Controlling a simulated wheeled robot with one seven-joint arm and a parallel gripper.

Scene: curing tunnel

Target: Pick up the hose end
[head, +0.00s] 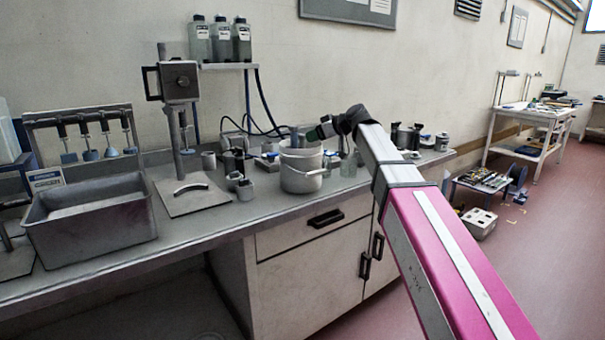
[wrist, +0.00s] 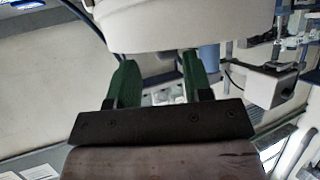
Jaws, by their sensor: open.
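A dark blue hose (head: 264,105) hangs from the wall shelf and curves down to the bench behind the pots. It also shows in the wrist view (wrist: 88,24) as a dark line at the upper left. I cannot make out its end for certain in either view. My gripper (head: 314,134) is above the bench, beside the light pots. In the wrist view its two green fingers (wrist: 157,75) stand apart with no object visibly held between them. A large pale pot (wrist: 185,22) lies just beyond the fingertips and hides what is behind it.
Light pots (head: 301,179) stand near the bench's front edge below my gripper. A blue cylinder (wrist: 208,58) is close to the right finger. A grey basin (head: 90,222) and a press stand (head: 180,85) are on the left. Bottles (head: 221,42) stand on the shelf.

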